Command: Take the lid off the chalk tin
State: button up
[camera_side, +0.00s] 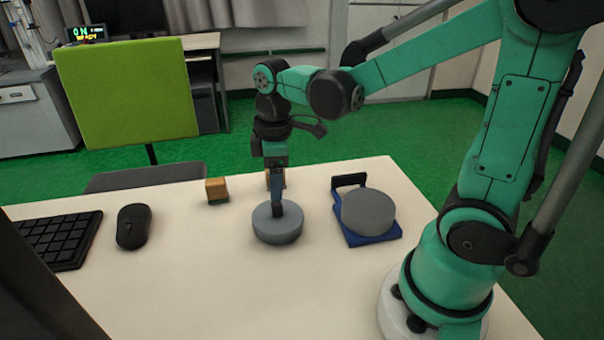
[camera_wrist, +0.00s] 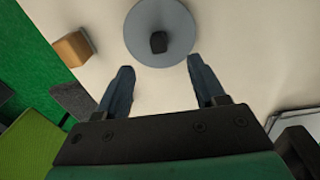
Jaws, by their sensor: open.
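A round, low grey tin (camera_side: 277,229) stands on the table in the side view, with my gripper (camera_side: 276,205) pointing down over its top. Lid and tin body show no clear seam.
A blue holder (camera_side: 386,237) with a dark upright end carries another grey round piece (camera_side: 368,210) to the right. A wooden block (camera_side: 216,190), mouse (camera_side: 133,226) and keyboard (camera_side: 60,239) are to the left. The table front is clear.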

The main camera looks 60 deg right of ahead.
aim_at(277, 203)
jog(key=shift+w+d+f+n+g, duration=0.15)
jog(key=shift+f+n+g, duration=0.15)
jog(key=shift+f+n, duration=0.15)
jog(key=shift+f, duration=2.65)
grip_shut()
